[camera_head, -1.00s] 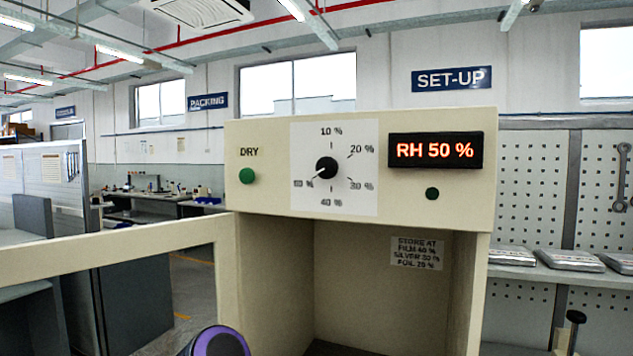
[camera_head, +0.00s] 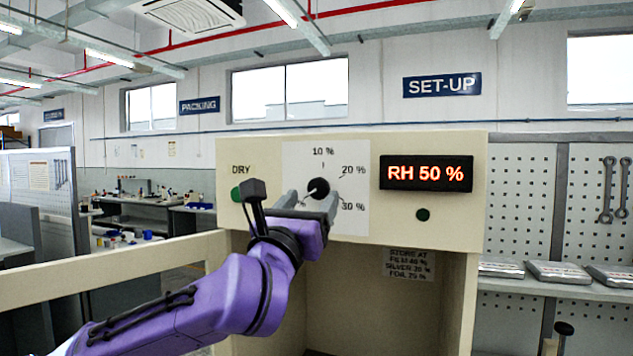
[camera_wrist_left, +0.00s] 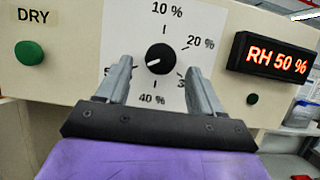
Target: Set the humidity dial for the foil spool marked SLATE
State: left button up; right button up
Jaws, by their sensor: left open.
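The humidity dial (camera_head: 318,188) is a black knob on a white scale panel of the cabinet. In the left wrist view the dial (camera_wrist_left: 160,59) has a white pointer mark aimed left and slightly down. The red display (camera_head: 426,173) reads RH 50 %. My left gripper (camera_head: 311,203) is open in front of the panel, its fingers either side of the dial's lower part; contact is not visible. A small label (camera_head: 409,262) lists storage values for film, silver and foil; its figures are blurred. No spool marked SLATE is in view. My right gripper is not in view.
A green button (camera_head: 237,193) under DRY sits left of the dial, and a dark green button (camera_head: 423,214) below the display. The cabinet's open door frame (camera_head: 110,268) extends left. Flat metal cases (camera_head: 560,274) lie on a shelf at right.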

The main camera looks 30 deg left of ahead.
aim_at(318, 192)
pick_arm(q)
jog(key=p+x, duration=0.1)
jog(key=x, duration=0.1)
jog(key=shift+w+a+r, duration=0.1)
jog(key=shift+w+r, duration=0.2)
jog(key=shift+w, duration=0.35)
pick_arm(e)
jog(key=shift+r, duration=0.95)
